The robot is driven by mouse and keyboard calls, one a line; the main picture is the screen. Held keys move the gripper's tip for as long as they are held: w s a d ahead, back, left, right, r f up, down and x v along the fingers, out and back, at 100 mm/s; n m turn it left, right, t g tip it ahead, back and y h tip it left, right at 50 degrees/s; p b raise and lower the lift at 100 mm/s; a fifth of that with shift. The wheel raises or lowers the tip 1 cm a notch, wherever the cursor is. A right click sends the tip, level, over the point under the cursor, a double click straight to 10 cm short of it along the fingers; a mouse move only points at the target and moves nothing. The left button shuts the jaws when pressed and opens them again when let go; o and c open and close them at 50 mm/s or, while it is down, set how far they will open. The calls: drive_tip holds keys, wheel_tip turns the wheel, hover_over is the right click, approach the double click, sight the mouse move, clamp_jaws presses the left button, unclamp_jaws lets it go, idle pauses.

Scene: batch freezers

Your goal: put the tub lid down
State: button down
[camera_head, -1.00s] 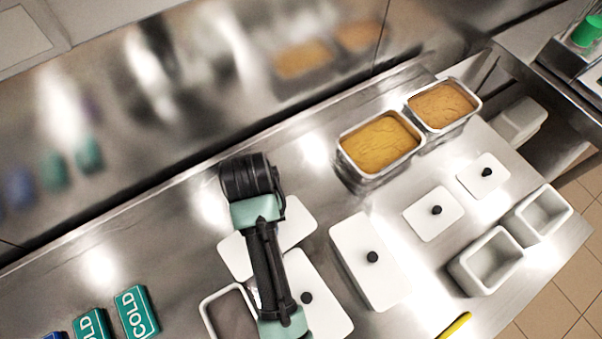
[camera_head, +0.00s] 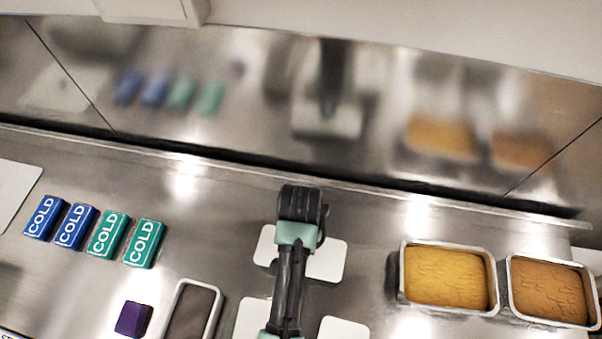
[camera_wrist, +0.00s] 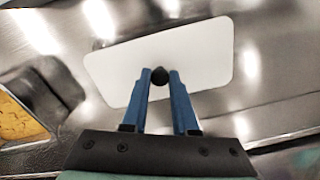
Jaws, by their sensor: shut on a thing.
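The tub lid (camera_wrist: 200,60) is a flat white plate with rounded corners and a dark round knob. My gripper (camera_wrist: 160,78) has its two blue fingers shut on the knob in the wrist view. In the head view the lid (camera_head: 327,262) shows on both sides of my arm, over the steel counter, and the arm hides its middle and my fingers. I cannot tell whether the lid touches the counter.
Two steel pans (camera_head: 402,292) of yellow and orange food stand at the right. Blue and green COLD packs (camera_head: 107,235) lie at the left. A purple block (camera_head: 133,319), an open tub (camera_head: 217,315) and white lids (camera_head: 342,328) are near the front. The counter between packs and arm is clear.

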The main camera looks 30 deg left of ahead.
drive_tip(key=shift+d+f, duration=0.1)
drive_tip(key=shift+f, duration=1.7)
drive_tip(key=shift+f, duration=0.1)
drive_tip(key=c, duration=0.7)
unclamp_jaws()
wheel_tip(320, 180, up, 12)
drive_tip(key=shift+r, duration=0.1)
